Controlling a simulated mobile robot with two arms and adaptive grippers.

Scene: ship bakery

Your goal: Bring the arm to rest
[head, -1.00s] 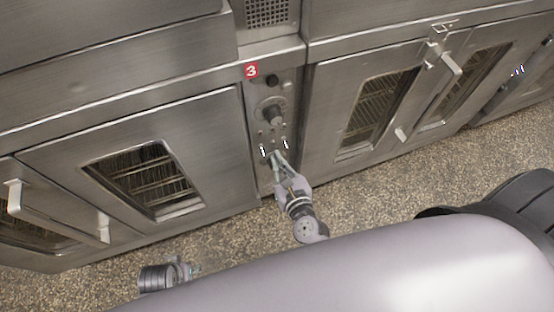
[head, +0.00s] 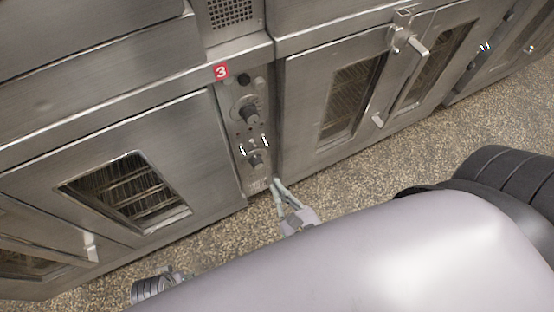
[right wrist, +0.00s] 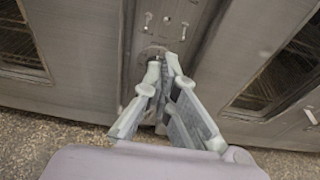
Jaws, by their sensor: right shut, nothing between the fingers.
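My right gripper (head: 277,184) is in front of the lower end of the oven's control panel (head: 236,118), apart from the knobs in the head view. Its fingers are shut with nothing between them. In the right wrist view the gripper (right wrist: 165,60) points at the panel, its fingertips overlapping the lower knob (right wrist: 152,53) in the picture. The panel carries an upper knob (head: 248,110), a lower knob (head: 256,160) and small toggle switches. Part of my left arm shows at the bottom left of the head view; its fingers cannot be made out clearly.
Steel oven doors with windows stand left (head: 130,190) and right (head: 350,100) of the panel. A door handle (head: 418,48) juts out at the upper right. A red label with a 3 (head: 221,72) sits above the panel. The speckled floor (head: 350,170) in front is clear.

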